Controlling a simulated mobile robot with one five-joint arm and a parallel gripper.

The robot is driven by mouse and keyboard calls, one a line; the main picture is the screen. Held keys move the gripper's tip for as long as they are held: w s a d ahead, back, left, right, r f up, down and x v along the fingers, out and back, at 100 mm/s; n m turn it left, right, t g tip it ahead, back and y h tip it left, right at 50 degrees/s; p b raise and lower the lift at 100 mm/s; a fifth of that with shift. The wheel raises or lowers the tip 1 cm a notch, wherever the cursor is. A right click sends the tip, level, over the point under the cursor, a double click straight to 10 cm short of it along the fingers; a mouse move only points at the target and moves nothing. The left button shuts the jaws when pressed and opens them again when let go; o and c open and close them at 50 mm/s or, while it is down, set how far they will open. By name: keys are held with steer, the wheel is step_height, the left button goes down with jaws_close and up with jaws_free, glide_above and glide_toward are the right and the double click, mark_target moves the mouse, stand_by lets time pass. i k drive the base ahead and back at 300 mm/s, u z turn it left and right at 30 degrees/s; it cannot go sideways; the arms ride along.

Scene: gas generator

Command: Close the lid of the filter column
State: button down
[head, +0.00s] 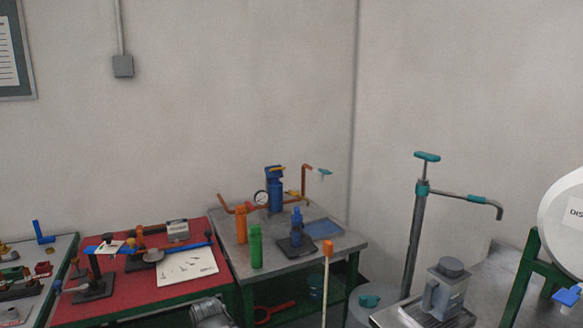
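A blue upright column (275,194), which looks like the filter column, stands at the back of the grey metal table in the middle. Its blue top part (273,173) has a yellow piece at its upper edge. It is too small to tell whether this top is a lid or how far open it stands. A round gauge (261,197) and orange-red pipes (240,209) sit beside the column. My gripper is not in view.
A red-topped bench (130,306) adjoins left.

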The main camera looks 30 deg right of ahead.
mark_target(271, 172)
steer(key=z, duration=0.1)
steer(key=i, duration=1)
steer(key=u, duration=0.05)
